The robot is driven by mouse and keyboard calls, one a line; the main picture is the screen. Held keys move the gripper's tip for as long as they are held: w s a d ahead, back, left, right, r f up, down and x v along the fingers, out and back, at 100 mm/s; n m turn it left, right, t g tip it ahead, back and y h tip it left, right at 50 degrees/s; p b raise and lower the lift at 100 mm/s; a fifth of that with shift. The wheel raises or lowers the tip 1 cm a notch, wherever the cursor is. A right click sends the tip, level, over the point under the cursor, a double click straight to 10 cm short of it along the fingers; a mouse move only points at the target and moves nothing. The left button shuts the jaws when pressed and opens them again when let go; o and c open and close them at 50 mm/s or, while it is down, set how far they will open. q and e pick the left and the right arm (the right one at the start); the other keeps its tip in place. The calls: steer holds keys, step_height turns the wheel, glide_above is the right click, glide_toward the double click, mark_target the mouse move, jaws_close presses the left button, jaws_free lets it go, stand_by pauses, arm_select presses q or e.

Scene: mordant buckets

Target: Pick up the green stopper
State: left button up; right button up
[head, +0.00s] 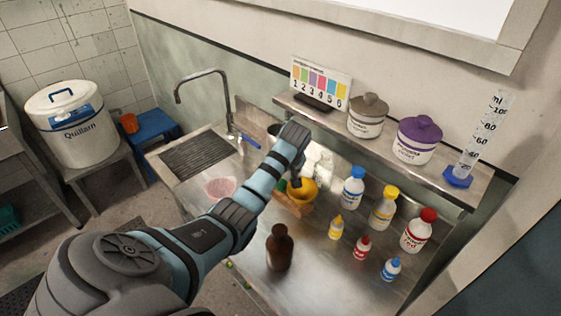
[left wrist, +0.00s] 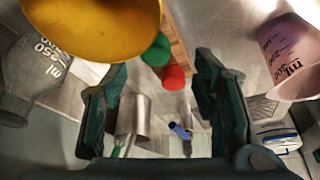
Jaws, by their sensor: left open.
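The green stopper (left wrist: 157,50) is a small round green piece in the left wrist view, at the edge of a wooden block or rack (left wrist: 180,50). A red stopper (left wrist: 173,78) is right beside it. A yellow bowl-like piece (left wrist: 95,25) is close on its other side. My left gripper (left wrist: 162,78) is open and empty, its fingers either side of the two stoppers in the picture; the exact distance is hard to tell. In the head view my left arm reaches over the steel counter to the wooden rack (head: 293,208) and the yellow bowl (head: 303,191). My right gripper is not shown.
A brown bottle (head: 279,248) stands in front of the rack. Several capped bottles, such as the blue-capped one (head: 353,187), stand to its right. A clear vessel marked 250 (left wrist: 35,70) and a pink one (left wrist: 290,55) flank the left gripper.

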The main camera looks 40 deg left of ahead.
arm_select(q)
steer(key=x, duration=0.5)
steer(key=shift+w+d+f+b, duration=0.15)
steer(key=shift+w+f+b, duration=0.2)
steer(key=shift+w+f, duration=0.1)
steer(key=shift+s+r, duration=0.1)
steer(key=shift+r, duration=0.05)
steer(key=shift+s, duration=0.1)
steer(key=shift+c, duration=1.3)
steer(key=c, duration=0.7)
steer(key=shift+r, duration=0.1)
step_height(320, 180, up, 20)
